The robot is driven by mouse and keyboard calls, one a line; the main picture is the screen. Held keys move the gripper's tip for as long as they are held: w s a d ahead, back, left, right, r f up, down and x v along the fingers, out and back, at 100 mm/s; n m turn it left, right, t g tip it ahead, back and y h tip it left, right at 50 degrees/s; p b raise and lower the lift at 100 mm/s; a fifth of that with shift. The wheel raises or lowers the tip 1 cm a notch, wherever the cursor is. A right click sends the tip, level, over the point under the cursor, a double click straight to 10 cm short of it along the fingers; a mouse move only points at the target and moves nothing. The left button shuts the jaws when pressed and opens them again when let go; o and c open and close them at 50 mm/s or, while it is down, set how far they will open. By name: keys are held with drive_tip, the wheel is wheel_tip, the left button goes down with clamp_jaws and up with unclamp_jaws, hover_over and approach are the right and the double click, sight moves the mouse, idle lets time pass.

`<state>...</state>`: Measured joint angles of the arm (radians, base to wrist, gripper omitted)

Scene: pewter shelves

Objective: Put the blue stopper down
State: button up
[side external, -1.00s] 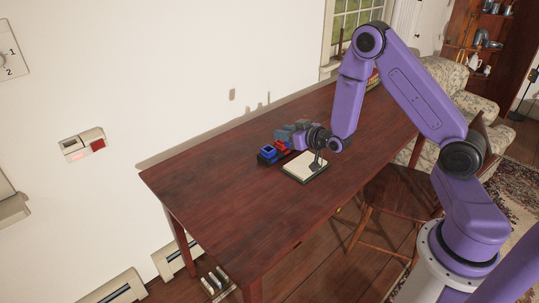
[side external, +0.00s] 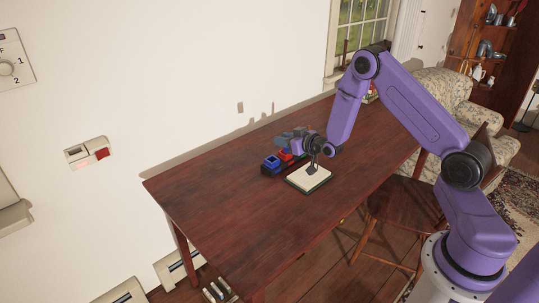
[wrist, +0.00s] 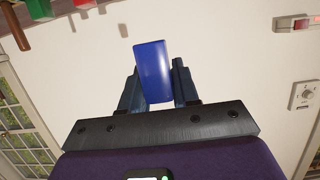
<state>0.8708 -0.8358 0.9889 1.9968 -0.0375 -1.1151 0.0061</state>
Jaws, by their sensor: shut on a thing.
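The blue stopper (wrist: 153,70) shows in the wrist view as a plain blue block between the two fingers of my gripper (wrist: 156,88). My gripper is shut on it. In the side view my gripper (side external: 287,141) is at the far side of the table, just above a low dark holder with a blue block (side external: 271,161) and a red block (side external: 286,155). I cannot pick out the held stopper for certain in the side view, nor tell whether it touches anything below.
A pale, dark-edged book or pad (side external: 308,179) lies on the brown table (side external: 225,205) under my wrist. Red (wrist: 84,3) and green (wrist: 40,8) pieces show at the wrist view's upper left. The white wall (side external: 200,60) is behind. The table's near left is clear.

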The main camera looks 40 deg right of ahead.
drive_tip(key=w+f, duration=0.2)
drive_tip(key=w, duration=0.1)
drive_tip(key=w+d+f, duration=0.1)
drive_tip(key=w+f, duration=0.4)
drive_tip(key=w, duration=0.1)
drive_tip(key=shift+d+f, duration=0.2)
drive_tip(key=shift+d, duration=0.15)
drive_tip(key=shift+w+f, duration=0.2)
drive_tip(key=shift+f, duration=0.65)
drive_tip(key=shift+w+f, duration=0.15)
drive_tip(key=shift+f, duration=0.65)
drive_tip(key=shift+f, duration=0.15)
drive_tip(key=o, duration=1)
drive_tip(key=shift+o, duration=0.2)
